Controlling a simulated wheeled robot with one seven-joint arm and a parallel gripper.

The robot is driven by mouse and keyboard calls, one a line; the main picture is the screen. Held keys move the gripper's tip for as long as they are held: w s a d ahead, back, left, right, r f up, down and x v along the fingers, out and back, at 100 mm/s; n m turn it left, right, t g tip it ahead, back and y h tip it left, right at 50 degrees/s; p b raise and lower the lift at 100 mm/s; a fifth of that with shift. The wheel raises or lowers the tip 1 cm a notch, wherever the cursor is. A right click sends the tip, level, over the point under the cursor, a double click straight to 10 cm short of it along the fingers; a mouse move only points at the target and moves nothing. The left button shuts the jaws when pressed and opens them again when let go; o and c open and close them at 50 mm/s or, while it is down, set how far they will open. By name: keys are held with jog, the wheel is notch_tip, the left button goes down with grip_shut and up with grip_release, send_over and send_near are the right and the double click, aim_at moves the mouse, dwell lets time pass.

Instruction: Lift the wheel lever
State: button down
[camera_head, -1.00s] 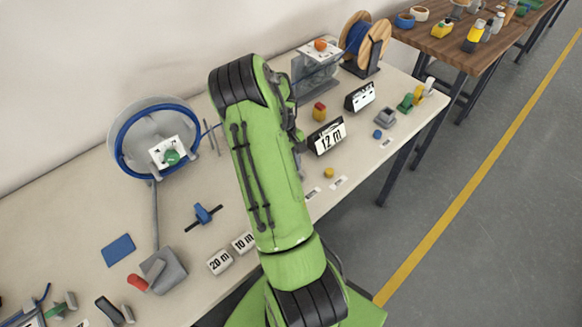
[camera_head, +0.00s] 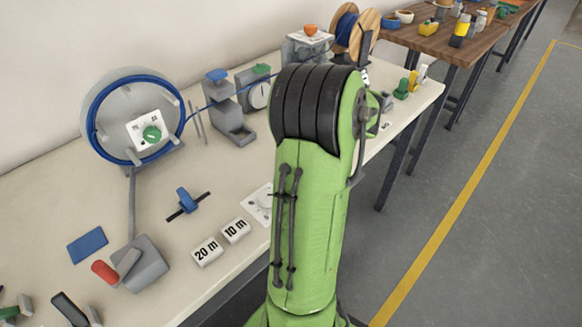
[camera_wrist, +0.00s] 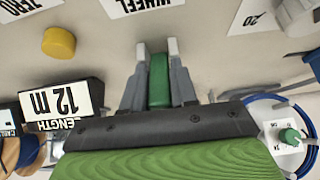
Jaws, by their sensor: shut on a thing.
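In the wrist view my gripper (camera_wrist: 157,52) has its two grey fingers closed on the sides of a narrow green lever (camera_wrist: 159,82). The tabletop and a card with the word WHEEL (camera_wrist: 143,5) show just beyond the fingertips. Whatever the lever is fixed to is hidden behind the gripper body. In the head view my green arm covers the gripper and the lever. A grey device with a dial (camera_head: 257,95) and a green top stands left of the arm there.
A yellow knob (camera_wrist: 58,43) and a 12 m length sign (camera_wrist: 50,102) are beside the gripper. The blue cable reel (camera_head: 135,115) stands at the left, with a grey block (camera_head: 146,268) with a red-handled lever in front. The wooden spool (camera_head: 368,22) is at the back.

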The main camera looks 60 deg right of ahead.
jog(key=shift+s+f+t+b, duration=0.15)
jog(key=shift+t+b, duration=0.35)
jog(key=shift+b, duration=0.15)
jog(key=c, duration=1)
grip_release()
jog(key=shift+o, duration=0.2)
jog(key=p+v, duration=0.5)
jog(key=v, duration=1.1)
jog(key=shift+a, duration=0.25)
jog(key=shift+f, duration=0.15)
